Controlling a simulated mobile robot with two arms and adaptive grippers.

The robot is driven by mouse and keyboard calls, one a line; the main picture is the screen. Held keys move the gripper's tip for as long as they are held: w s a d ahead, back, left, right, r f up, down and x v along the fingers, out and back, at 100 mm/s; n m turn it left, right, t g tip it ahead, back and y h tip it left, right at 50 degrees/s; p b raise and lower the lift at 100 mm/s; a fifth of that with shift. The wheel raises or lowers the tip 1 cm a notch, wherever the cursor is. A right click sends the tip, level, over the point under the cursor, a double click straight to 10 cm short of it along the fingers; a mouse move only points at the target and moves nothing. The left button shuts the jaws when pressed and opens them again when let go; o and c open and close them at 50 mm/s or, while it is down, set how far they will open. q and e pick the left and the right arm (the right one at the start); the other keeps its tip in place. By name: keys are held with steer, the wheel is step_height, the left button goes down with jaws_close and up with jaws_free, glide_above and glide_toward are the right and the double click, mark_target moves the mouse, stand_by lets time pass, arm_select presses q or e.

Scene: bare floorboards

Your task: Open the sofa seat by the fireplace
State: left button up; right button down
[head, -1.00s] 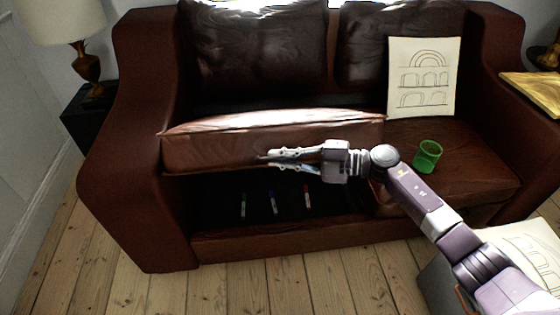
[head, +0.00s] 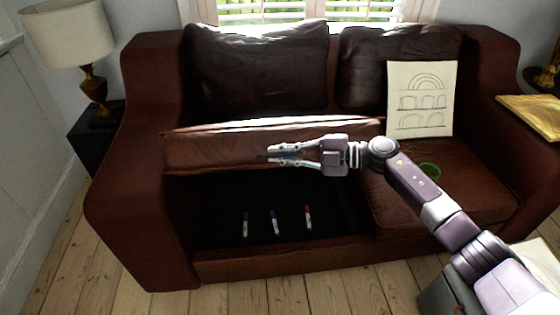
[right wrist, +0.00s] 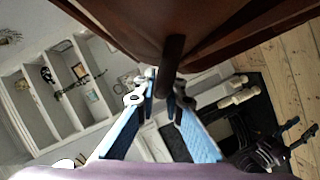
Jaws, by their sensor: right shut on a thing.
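The brown leather sofa (head: 140,190) has its left seat (head: 215,155) raised at the front, uncovering a dark compartment (head: 330,215). Three markers with green (head: 246,224), blue (head: 274,223) and red (head: 308,219) caps lie inside. My right gripper (head: 268,155) is at the raised seat's front. In the right wrist view its blue-padded fingers (right wrist: 165,95) close around a dark brown bar-like handle (right wrist: 172,62) at the seat.
The right seat (head: 470,195) is down; a green cup (head: 430,170), partly behind my arm, and an arch drawing (head: 420,98) are on it. A lamp (head: 72,38) stands left. White shelves (right wrist: 40,95) and a dark fireplace-like opening (right wrist: 245,120) show in the wrist view.

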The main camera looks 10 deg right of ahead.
mark_target(278, 129)
steer(key=w+r, duration=0.2)
steer(key=r, duration=0.1)
steer(key=w+r, duration=0.1)
steer(key=r, duration=0.1)
steer(key=shift+w+r+p, duration=0.25)
steer(key=shift+w+p, duration=0.1)
steer(key=shift+p, duration=0.05)
steer(key=w+r, duration=0.4)
steer(key=r, duration=0.1)
steer(key=shift+w+r, duration=0.55)
steer(key=shift+w, duration=0.1)
arm_select(q)
steer(key=shift+s+f, duration=0.25)
steer(key=shift+f, duration=0.55)
arm_select(e)
steer(key=shift+w+r, duration=0.1)
arm_select(q)
steer(key=shift+s, duration=0.1)
arm_select(e)
steer(key=c, duration=2.1)
jaws_free()
arm_select(q)
steer(key=shift+w, duration=0.2)
arm_select(e)
steer(key=shift+o, duration=0.4)
arm_select(q)
steer(key=shift+w, duration=0.15)
arm_select(e)
steer(key=shift+d, duration=0.1)
